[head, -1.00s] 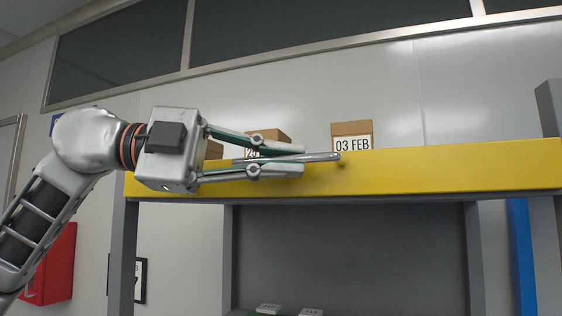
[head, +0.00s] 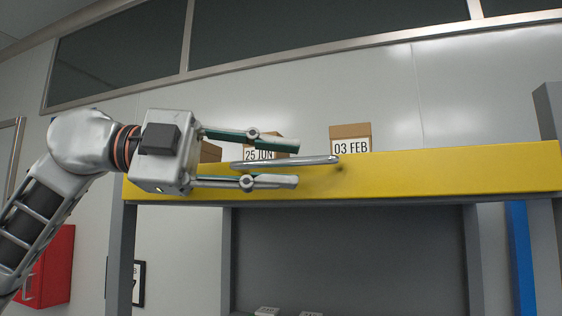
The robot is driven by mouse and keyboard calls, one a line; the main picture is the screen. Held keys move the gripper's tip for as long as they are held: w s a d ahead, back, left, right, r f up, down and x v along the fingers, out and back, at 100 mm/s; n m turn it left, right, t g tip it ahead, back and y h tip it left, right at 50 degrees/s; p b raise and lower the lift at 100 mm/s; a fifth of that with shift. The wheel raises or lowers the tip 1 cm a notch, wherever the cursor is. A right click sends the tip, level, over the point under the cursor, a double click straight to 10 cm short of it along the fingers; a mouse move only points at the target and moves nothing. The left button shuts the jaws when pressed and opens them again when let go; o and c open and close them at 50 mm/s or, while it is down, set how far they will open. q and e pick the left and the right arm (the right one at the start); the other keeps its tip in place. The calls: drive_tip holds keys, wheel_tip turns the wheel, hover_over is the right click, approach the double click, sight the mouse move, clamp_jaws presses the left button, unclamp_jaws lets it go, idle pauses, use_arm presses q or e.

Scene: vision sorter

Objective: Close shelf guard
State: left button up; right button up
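The shelf guard (head: 430,180) is a long yellow beam across the front of the shelf top. A silver bar handle (head: 315,161) stands out from its face. My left gripper (head: 296,163) comes in from the left, level with the handle. Its two fingers are apart, one above and one below the bar, with a gap showing on both sides, so it is open. The handle's left end lies between the fingers. My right gripper is not in view.
Boxes stand behind the guard, one labelled 03 FEB (head: 350,140) and one labelled 25 JUN (head: 272,148). Grey posts (head: 122,255) hold the frame. A dark panel (head: 350,255) fills the space below. A red cabinet (head: 55,265) hangs at the left.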

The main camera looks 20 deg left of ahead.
use_arm(q)
drive_tip(key=v, duration=1.1)
drive_tip(key=shift+a, duration=0.2)
drive_tip(key=shift+s, duration=0.2)
